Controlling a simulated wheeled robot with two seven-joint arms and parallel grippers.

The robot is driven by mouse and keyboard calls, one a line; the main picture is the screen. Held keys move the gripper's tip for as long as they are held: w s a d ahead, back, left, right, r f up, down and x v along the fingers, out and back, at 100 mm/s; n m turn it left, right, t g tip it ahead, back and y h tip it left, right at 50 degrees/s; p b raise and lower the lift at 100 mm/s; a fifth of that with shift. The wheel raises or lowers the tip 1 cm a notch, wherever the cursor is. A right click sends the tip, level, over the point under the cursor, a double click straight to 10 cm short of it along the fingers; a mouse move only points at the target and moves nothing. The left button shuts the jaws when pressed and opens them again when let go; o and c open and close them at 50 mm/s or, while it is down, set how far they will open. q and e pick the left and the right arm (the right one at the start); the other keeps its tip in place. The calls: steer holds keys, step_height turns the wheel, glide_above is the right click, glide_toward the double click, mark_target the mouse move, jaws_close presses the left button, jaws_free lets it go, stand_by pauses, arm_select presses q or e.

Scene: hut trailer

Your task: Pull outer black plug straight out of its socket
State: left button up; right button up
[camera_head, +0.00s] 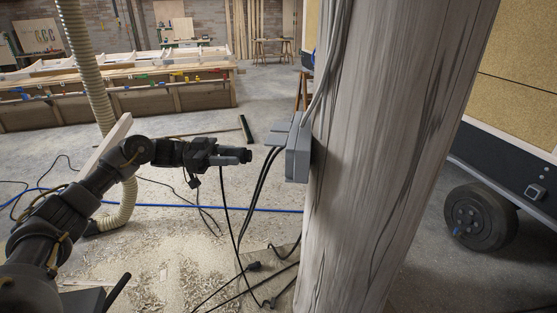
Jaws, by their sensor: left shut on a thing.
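A grey socket box (298,152) is fixed to the left side of a thick wooden post (395,150), with its lids sticking out to the left. Black cables (262,185) run down from under the box. My left gripper (236,156) reaches in from the left at the height of the box and is shut on a black plug (247,155). The plug's end points toward the box, with a visible gap between them. A thin black cord hangs down below the gripper. The socket faces cannot be made out. My right gripper is not in view.
Cables and a loose black connector (254,267) lie on the floor at the post's foot. A blue hose (262,209) crosses the floor, which has wood shavings. A ribbed duct (88,65) rises at left, a workbench (120,95) behind. A trailer wheel (478,217) stands at right.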

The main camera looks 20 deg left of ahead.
arm_select(q)
steer(key=shift+b+v, duration=0.45)
steer(key=shift+v, duration=0.85)
